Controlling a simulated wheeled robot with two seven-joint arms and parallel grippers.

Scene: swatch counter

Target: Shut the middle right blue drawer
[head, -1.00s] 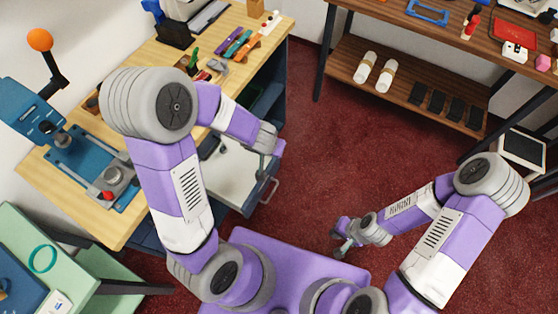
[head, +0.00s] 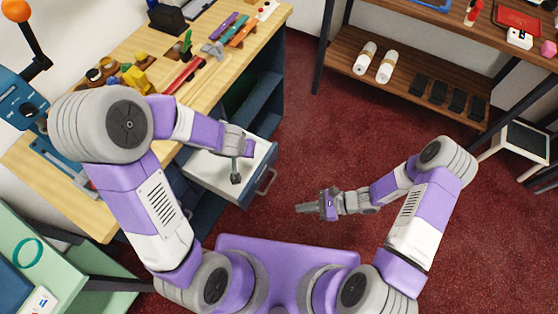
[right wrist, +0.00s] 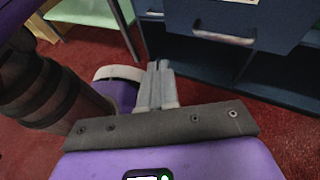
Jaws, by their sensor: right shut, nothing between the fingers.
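A blue drawer (head: 262,166) stands pulled out of the blue cabinet under the wooden counter, its pale inside showing in the head view. Its front and pale bar handle (right wrist: 224,38) show at the top of the right wrist view. My right gripper (head: 299,208) is shut and empty, to the right of the drawer front and apart from it. Its closed fingers (right wrist: 161,68) point towards the drawer in the right wrist view. My left gripper (head: 236,178) hangs over the open drawer and hides part of its inside; I cannot tell whether its fingers are closed.
The wooden counter (head: 105,120) carries tools and small items. A dark opening (head: 245,100) shows in the cabinet beyond the drawer. A brown shelf unit (head: 400,85) stands at the back right. Red carpet (head: 300,150) lies clear between it and the cabinet.

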